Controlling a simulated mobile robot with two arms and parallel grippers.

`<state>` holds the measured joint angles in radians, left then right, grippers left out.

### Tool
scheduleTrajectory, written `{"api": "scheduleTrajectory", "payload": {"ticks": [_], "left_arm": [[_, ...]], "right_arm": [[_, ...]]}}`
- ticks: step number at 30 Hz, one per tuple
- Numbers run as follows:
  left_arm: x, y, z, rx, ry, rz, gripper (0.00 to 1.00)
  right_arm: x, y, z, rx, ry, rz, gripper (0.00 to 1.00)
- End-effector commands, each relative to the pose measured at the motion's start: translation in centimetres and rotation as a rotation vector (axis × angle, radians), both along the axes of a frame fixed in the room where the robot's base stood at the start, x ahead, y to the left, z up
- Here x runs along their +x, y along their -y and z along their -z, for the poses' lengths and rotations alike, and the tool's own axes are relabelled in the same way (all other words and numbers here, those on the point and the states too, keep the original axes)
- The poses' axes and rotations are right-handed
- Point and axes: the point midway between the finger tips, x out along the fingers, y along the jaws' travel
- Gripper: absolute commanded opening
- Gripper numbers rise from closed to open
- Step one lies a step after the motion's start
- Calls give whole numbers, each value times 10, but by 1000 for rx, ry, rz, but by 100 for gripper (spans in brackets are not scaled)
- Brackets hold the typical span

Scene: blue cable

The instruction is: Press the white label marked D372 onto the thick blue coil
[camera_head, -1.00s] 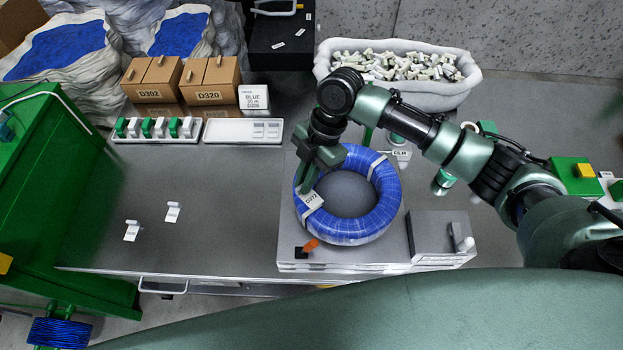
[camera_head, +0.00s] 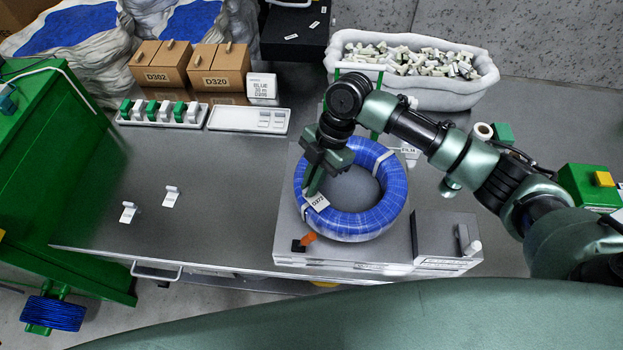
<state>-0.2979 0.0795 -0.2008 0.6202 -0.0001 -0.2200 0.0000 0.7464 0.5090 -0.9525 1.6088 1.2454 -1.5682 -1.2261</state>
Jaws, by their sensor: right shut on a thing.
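The thick blue coil (camera_head: 375,218) lies flat on a raised grey plate (camera_head: 288,215) on the workbench. The white label marked D372 (camera_head: 318,202) is at the coil's left front side, over its top surface; whether it is fully pressed flat I cannot tell. My right gripper (camera_head: 312,190) points down over the coil's left side, with its fingers at the label's upper edge. It is shut on the label, though its fingertips are partly hidden. My left gripper is not in view.
Two loose white labels (camera_head: 171,196) lie on the bare left part of the bench (camera_head: 190,235). Behind are a tray of green and white pieces (camera_head: 162,113), a white tray (camera_head: 240,119) and cardboard boxes (camera_head: 218,72). A grey block (camera_head: 440,232) stands right of the coil.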

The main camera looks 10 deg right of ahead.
Motion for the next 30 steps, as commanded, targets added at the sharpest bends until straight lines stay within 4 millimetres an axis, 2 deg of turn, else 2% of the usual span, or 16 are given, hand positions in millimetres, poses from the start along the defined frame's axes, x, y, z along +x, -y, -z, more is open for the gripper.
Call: {"api": "scheduleTrajectory", "payload": {"ticks": [3, 30], "left_arm": [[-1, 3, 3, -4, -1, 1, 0], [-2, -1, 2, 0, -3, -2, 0]], "right_arm": [[0, 0, 6, 0, 0, 0, 0], [0, -1, 12, 0, 0, -1, 0]]}}
